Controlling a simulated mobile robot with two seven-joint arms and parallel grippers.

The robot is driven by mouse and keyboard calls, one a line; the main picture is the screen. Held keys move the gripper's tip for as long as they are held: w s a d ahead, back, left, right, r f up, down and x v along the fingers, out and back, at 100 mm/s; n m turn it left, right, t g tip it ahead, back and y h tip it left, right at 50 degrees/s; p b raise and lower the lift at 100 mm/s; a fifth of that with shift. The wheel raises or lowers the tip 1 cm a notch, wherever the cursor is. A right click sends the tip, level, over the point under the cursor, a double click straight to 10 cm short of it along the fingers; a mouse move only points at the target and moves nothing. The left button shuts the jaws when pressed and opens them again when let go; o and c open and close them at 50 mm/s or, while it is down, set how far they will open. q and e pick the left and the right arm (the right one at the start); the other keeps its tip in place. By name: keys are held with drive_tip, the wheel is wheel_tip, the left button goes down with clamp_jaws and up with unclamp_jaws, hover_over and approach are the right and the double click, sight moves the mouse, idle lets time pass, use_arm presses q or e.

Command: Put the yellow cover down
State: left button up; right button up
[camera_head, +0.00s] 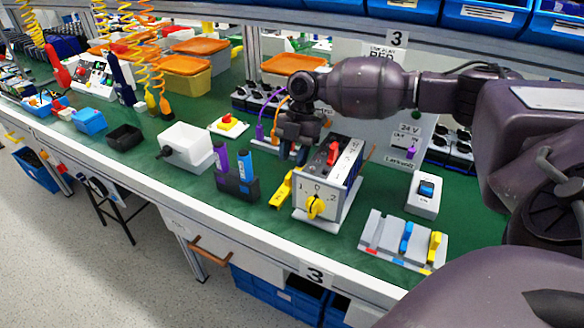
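A yellow piece (281,191), which looks like the yellow cover, is at the left side of the switch box, slanted. I cannot tell whether it touches the box or the green table. The white switch box (326,187) has a yellow rotary knob (316,206) on its front, between the marks 1, 0 and 2, and a red part on its dark top. My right gripper (296,152) points down just behind and left of the box, above the yellow piece. Its fingertips are small and dark, so I cannot tell whether it is shut on anything. My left gripper is out of view.
A dark holder (238,187) with purple and blue pieces stands left of the box. A grey panel (382,247) with blue and yellow levers and a white blue-switch box (424,196) are to the right. A white bin (186,147) is further left.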

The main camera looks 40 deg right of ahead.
drive_tip(key=v, duration=0.8)
drive_tip(key=shift+p, duration=0.4)
